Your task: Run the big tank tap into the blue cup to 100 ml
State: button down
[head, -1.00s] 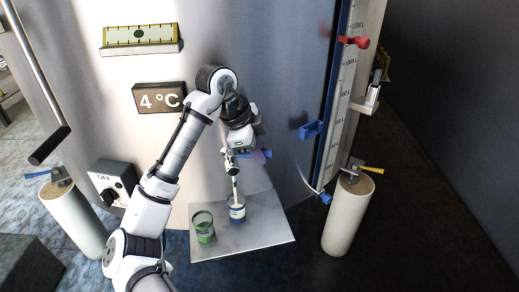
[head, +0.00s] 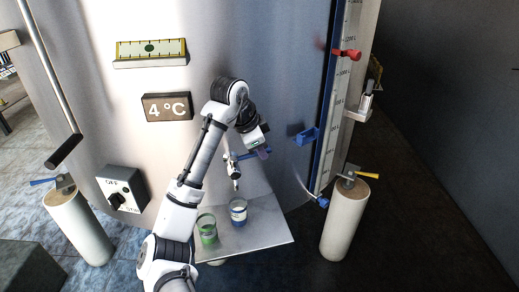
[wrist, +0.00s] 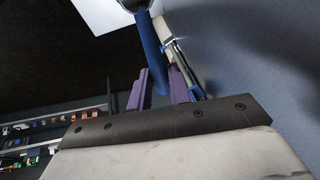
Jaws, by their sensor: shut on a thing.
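The big tank tap (head: 233,170) sticks out low on the steel tank front, with its spout pointing down and a blue lever (head: 238,156) to the right. My gripper (head: 262,152) is at the lever's right end. In the wrist view, its purple fingers (wrist: 160,88) are shut on the blue lever (wrist: 151,50). The blue cup (head: 238,213) stands upright on the steel shelf (head: 262,236), below the spout. It looks pale above and blue below; I cannot read its level. No stream shows between spout and cup.
A green cup (head: 207,229) stands on the shelf left of the blue cup. A dial box (head: 123,190) is at the left. Two pale posts (head: 345,218) with small taps flank the shelf. A blue-edged gauge (head: 333,100) runs up the right side.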

jog(key=c, duration=1.3)
grip_release()
jog(key=shift+r, duration=0.1)
jog(key=b+v, duration=0.2)
jog(key=v, duration=1.1)
jog(key=shift+a+r, duration=0.2)
jog(key=shift+r, duration=0.1)
